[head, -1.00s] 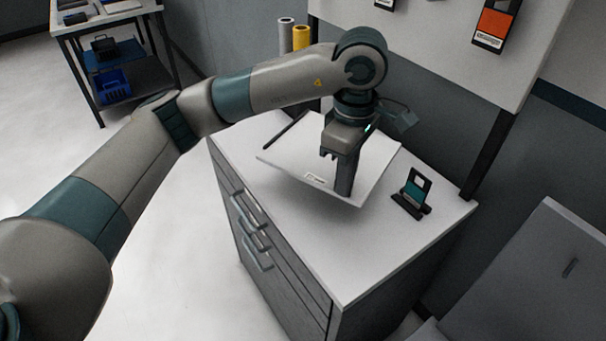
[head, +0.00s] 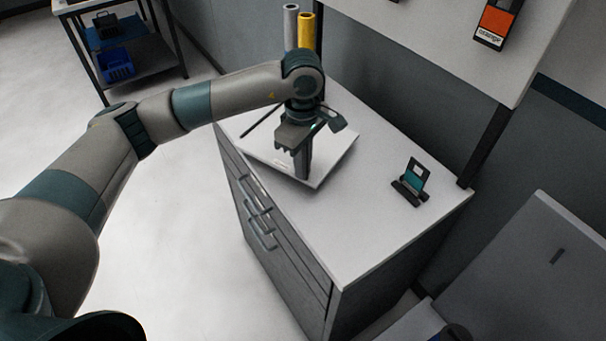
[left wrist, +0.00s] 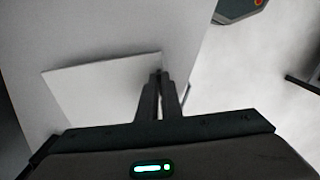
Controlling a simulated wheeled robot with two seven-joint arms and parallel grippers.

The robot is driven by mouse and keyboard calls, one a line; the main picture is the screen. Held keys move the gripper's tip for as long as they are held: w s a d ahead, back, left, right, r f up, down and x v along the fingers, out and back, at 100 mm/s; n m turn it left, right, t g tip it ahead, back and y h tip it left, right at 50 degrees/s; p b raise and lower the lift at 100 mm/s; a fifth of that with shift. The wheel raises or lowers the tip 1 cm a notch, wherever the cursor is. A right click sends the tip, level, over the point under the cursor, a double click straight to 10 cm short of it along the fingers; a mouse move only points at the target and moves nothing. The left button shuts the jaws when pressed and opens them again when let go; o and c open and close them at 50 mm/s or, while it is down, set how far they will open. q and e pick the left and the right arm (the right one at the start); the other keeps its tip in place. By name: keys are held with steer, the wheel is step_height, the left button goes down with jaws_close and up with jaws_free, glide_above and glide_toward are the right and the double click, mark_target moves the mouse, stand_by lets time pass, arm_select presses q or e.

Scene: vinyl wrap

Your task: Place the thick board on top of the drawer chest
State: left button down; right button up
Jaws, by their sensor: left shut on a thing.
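The thick board (head: 338,158) is a flat white-grey panel over the far left part of the top of the drawer chest (head: 365,235). It lies nearly level, on the top or just above it; I cannot tell if it touches fully. My left gripper (head: 302,172) points down and is shut on the board near its front edge. In the left wrist view, the closed fingers (left wrist: 160,82) meet the edge of the board (left wrist: 95,92). The gripper hides part of the board. My right gripper is not in view.
A small black stand with a teal card (head: 413,182) sits on the chest top to the right. Grey and yellow rolls (head: 306,30) stand behind the chest. A grey panel (head: 540,270) is at the lower right. The front of the chest top is clear.

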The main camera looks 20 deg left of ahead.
arm_select(q)
steer(key=shift+f+p, duration=0.5)
step_height(320, 180, down, 2)
steer(key=shift+p, duration=0.55)
steer(key=shift+f, duration=0.45)
steer(key=c, duration=1.9)
jaws_free()
steer(key=shift+c, duration=0.2)
steer(key=shift+r, duration=0.1)
step_height(320, 180, up, 10)
steer(key=b, duration=0.3)
steer(key=shift+r, duration=0.2)
steer(key=shift+r+b, duration=0.35)
steer(key=shift+r, duration=0.35)
